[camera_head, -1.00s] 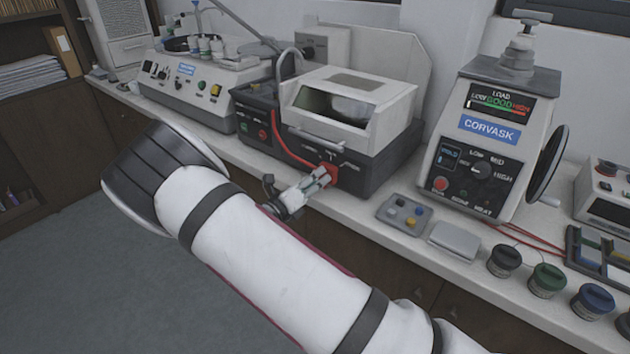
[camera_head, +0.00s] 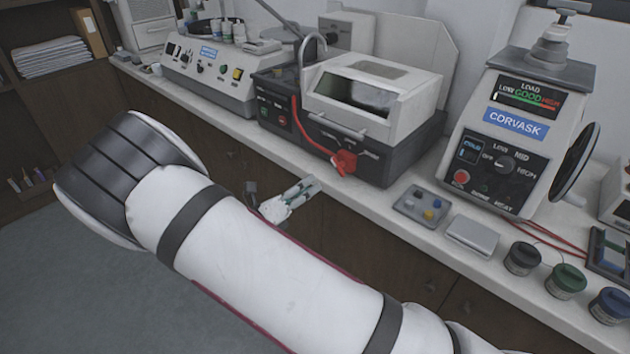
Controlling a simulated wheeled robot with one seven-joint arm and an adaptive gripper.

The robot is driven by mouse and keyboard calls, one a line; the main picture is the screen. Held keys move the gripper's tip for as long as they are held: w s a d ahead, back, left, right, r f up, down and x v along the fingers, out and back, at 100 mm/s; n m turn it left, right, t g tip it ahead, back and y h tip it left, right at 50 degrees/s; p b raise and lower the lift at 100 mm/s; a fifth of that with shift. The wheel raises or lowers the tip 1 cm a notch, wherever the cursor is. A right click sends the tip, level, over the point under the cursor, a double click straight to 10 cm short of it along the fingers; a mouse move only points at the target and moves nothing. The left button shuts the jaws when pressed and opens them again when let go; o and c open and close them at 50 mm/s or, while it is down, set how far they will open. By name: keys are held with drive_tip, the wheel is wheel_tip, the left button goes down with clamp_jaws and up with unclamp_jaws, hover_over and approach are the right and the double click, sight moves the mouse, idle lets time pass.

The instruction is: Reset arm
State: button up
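My gripper (camera_head: 307,186) shows small at the end of my white arm (camera_head: 250,268), in front of the bench edge and below the boxy machine with the windowed cover (camera_head: 373,95). It is apart from the red knob-like part (camera_head: 345,161) on that machine's front, with a visible gap. Nothing can be made out in its fingers. They are too small and too steeply angled to show whether they are open or shut. My arm's large dark-banded elbow is at the left, and part of the gripper's base is hidden behind the arm.
The white Corvask press (camera_head: 513,130) stands at the right of the bench. A small tray (camera_head: 410,212), a grey flat box (camera_head: 472,236) and several lidded jars (camera_head: 566,280) line the front edge. A control unit (camera_head: 208,75) stands at the left. Floor (camera_head: 60,290) at lower left is clear.

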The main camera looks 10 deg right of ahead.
drive_tip(key=shift+s+a, duration=0.2)
drive_tip(key=shift+a, duration=0.1)
drive_tip(key=s+d+r+m+g+y+p, duration=0.1)
drive_tip(key=s+d+r+m+g+y, duration=0.4)
drive_tip(key=s+d+r+m+g, duration=1.05)
drive_tip(key=s+a+r+m+t+y, duration=0.1)
drive_tip(key=s+r+m+t+y, duration=0.2)
drive_tip(key=s+m, duration=0.3)
drive_tip(key=s+a+r+m+t+y, duration=0.2)
drive_tip(key=s+r+m+t+y, duration=0.1)
drive_tip(key=s+m, duration=0.3)
drive_tip(key=s+a+r+m+t+y+p, duration=0.1)
drive_tip(key=s+a+r+m+t+y, duration=0.1)
drive_tip(key=s+m, duration=0.4)
drive_tip(key=shift+s+r+m+t+y, duration=0.4)
drive_tip(key=shift+s+t+y, duration=0.2)
drive_tip(key=shift+y, duration=0.2)
drive_tip(key=shift+a, duration=0.15)
